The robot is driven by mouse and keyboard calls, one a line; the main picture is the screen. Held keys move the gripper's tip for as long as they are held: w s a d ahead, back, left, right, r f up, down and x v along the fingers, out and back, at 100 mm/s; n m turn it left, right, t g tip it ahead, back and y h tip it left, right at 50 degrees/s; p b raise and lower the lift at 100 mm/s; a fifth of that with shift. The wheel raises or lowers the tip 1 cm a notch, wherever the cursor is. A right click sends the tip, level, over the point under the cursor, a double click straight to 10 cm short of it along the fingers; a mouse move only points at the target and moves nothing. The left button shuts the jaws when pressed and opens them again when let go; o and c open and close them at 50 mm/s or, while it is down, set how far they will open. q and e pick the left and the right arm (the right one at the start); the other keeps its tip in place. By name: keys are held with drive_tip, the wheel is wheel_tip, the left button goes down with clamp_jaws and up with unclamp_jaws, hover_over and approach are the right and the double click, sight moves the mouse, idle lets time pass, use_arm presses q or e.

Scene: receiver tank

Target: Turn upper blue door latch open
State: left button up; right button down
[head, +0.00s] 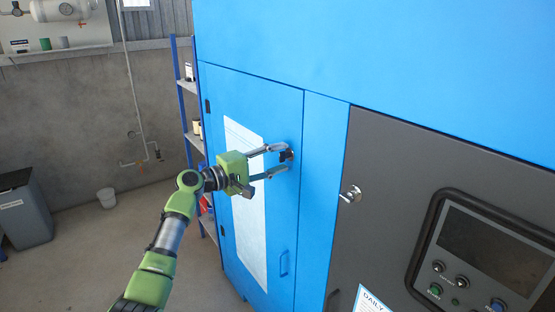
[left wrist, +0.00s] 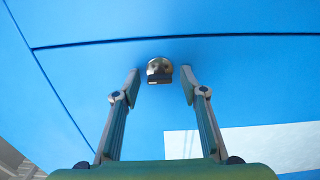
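The upper latch (head: 288,155) is a small dark piece near the right edge of the blue door (head: 275,100). In the left wrist view it is a round metal base with a dark knob (left wrist: 159,70). My left gripper (head: 284,161) is open and reaches the door from the left. In the left wrist view its fingertips (left wrist: 160,75) stand apart on either side of the latch, with blue gaps between them and the knob. Whether they touch the door is unclear. My right gripper is not in view.
A silver latch (head: 351,194) is on the dark panel (head: 385,165) to the right. A shelf rack (head: 190,90) stands behind the cabinet at left.

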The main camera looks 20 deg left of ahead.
use_arm(q)
drive_tip(key=v, duration=1.2)
drive_tip(key=shift+w, duration=0.1)
